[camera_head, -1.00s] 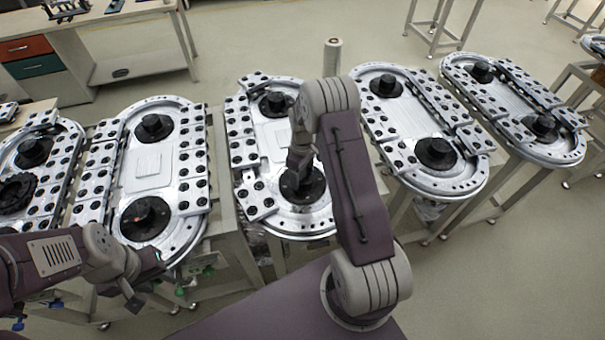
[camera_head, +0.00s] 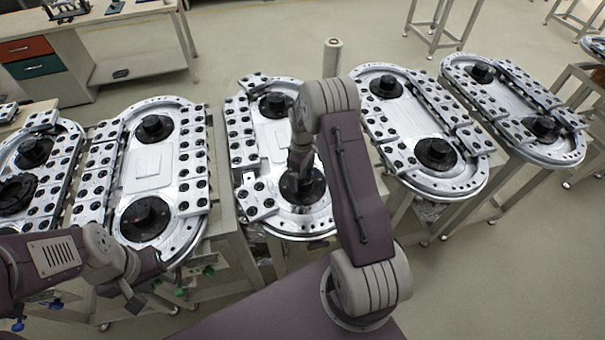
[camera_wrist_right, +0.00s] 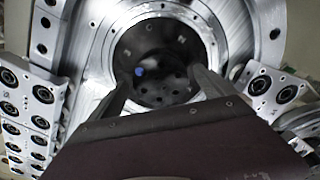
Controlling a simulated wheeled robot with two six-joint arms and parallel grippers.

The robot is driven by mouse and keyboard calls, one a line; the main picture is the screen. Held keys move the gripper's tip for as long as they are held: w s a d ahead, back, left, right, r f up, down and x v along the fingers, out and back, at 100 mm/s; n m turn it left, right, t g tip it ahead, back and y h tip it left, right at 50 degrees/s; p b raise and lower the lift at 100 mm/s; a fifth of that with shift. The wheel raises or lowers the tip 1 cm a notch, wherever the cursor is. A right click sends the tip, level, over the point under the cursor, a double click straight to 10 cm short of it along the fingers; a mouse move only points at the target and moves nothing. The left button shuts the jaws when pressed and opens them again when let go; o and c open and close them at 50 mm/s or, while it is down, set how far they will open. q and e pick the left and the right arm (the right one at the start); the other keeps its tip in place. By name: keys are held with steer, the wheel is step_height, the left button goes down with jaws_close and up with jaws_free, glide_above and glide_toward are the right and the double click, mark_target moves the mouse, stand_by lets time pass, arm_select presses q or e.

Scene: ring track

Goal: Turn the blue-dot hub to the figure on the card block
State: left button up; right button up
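The blue-dot hub (camera_wrist_right: 160,85) is a black disc with several holes and a blue dot (camera_wrist_right: 139,71) left of its middle in the right wrist view. Pale letters show on its upper rim. In the head view the hub (camera_head: 316,190) is at the near end of the middle oval track, partly hidden by my right arm. My right gripper (camera_head: 296,190) is down at this hub. In the wrist view its fingers (camera_wrist_right: 162,74) are apart, one on each side of the hub's middle; contact cannot be told. My left gripper (camera_head: 135,303) is low at the left, fingers unclear. I cannot make out the card block.
The middle track (camera_head: 250,150) carries drilled plates along its left side and a second black hub (camera_head: 275,104) at its far end. Similar oval tracks (camera_head: 150,165) stand left and right (camera_head: 420,110). A white cylinder (camera_head: 332,57) stands behind.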

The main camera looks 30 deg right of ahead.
mark_target(302, 176)
steer(key=shift+r, duration=0.3)
step_height(302, 176, up, 8)
steer(key=shift+f+b, duration=0.1)
steer(key=shift+b, duration=0.7)
steer(key=shift+r, duration=0.35)
